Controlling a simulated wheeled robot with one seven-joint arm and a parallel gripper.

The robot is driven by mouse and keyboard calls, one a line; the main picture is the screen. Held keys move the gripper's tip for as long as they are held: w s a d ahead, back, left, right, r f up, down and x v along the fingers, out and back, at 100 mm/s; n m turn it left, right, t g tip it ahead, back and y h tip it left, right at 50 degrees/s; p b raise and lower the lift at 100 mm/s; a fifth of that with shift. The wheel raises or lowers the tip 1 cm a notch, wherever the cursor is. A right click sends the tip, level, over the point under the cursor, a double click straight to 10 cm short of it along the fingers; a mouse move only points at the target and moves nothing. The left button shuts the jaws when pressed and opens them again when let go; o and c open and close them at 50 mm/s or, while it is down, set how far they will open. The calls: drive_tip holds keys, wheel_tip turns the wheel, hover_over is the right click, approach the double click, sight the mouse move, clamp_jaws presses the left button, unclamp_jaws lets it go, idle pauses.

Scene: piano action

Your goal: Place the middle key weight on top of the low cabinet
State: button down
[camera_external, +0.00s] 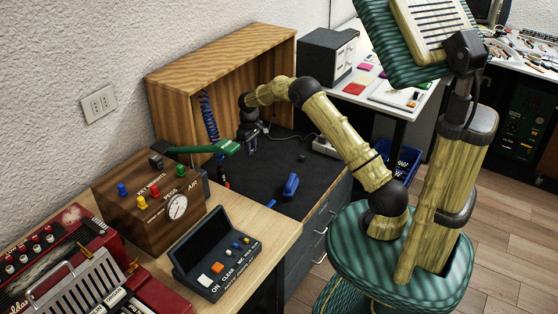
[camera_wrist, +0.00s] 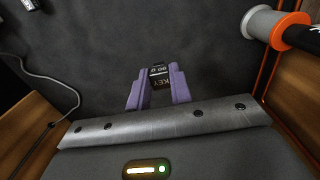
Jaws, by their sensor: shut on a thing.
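My gripper (camera_wrist: 158,88) has purple fingers shut on a small dark block with pale lettering that reads "KEY", the key weight (camera_wrist: 158,76). In the external view my gripper (camera_external: 251,147) is over the back part of a dark work surface, inside a wooden open-fronted hutch. The weight is hard to make out there. In the wrist view the dark surface lies beyond the fingertips; I cannot tell whether the weight touches it. A dark grey cabinet with drawers (camera_external: 322,232) stands under this surface. A small dark object (camera_external: 301,158) lies on it at the right.
The wooden hutch (camera_external: 222,62) encloses the back and sides. A blue coiled cord (camera_external: 208,117), a green-armed device (camera_external: 205,148), a blue tool (camera_external: 290,185) and a white power strip (camera_external: 325,147) are nearby. A grey-and-orange spool (camera_wrist: 272,26) is at the wrist view's upper right.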

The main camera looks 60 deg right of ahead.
drive_tip(key=b, duration=0.1)
hover_over(252, 174)
drive_tip(key=shift+s+f, duration=0.15)
drive_tip(key=shift+f, duration=2.2)
wheel_tip(252, 174, down, 5)
drive_tip(key=shift+f+b, duration=0.1)
drive_tip(key=shift+b, duration=0.6)
drive_tip(key=c, duration=1.3)
unclamp_jaws()
drive_tip(key=shift+o, duration=0.2)
wheel_tip(252, 174, up, 12)
drive_tip(key=p, duration=0.2)
drive_tip(key=shift+p, duration=0.4)
